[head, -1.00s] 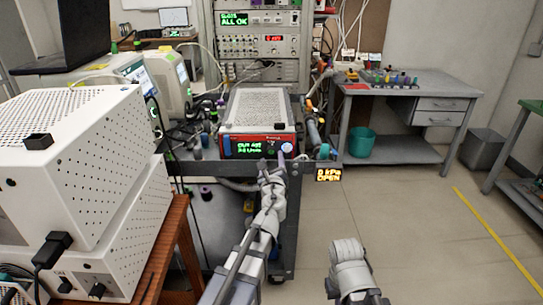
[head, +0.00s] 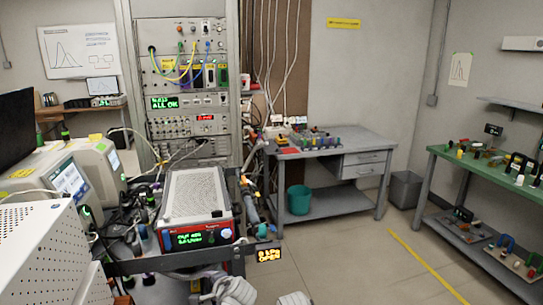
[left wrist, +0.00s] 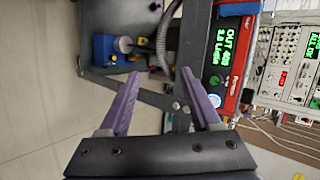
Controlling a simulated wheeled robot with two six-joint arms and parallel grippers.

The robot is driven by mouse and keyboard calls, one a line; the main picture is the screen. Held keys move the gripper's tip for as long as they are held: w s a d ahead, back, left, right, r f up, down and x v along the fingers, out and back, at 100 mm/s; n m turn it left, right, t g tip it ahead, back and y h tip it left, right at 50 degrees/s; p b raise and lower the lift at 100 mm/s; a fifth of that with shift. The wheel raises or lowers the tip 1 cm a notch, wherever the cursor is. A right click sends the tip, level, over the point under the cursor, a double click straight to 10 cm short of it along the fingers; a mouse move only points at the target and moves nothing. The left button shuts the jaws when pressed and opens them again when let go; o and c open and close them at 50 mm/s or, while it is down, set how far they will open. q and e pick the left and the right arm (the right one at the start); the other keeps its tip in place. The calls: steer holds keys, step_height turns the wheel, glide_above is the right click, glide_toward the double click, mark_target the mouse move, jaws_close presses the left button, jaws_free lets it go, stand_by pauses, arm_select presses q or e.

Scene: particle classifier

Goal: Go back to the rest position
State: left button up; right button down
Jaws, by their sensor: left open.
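My left gripper (left wrist: 160,75) is open in the left wrist view, with its two purple fingers apart and nothing between them. Beyond the fingers are the dark cart frame and a red-fronted instrument (left wrist: 238,62) with a green display. In the head view that instrument (head: 196,233) sits on the cart at lower left centre. My left arm (head: 235,290) shows only as a pale rounded part at the bottom edge, just in front of the cart. A small part of my right arm (head: 293,298) shows to its right; the right gripper is out of the frame.
A white perforated box (head: 45,250) stands close at lower left. The cart's dark front edge (head: 160,262) lies just beyond my arms. A grey desk (head: 345,150) is at the back and a green-topped bench (head: 480,170) at right. The floor (head: 350,260) between them is clear.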

arm_select(q)
steer(key=s+d+r+n+g+h+p, duration=0.1)
steer(key=s+d+n+g+h+p, duration=0.1)
steer(key=s+d, duration=0.4)
steer(key=s+d+n+g+h+p, duration=0.3)
steer(key=s+d+n+g+p, duration=0.2)
steer(key=s, duration=0.7)
steer(key=shift+d+r+g+p, duration=0.4)
steer(key=shift+d+g, duration=0.4)
steer(key=shift+d, duration=0.15)
arm_select(e)
step_height(320, 180, up, 10)
steer(key=shift+r, duration=0.2)
stand_by(3.1)
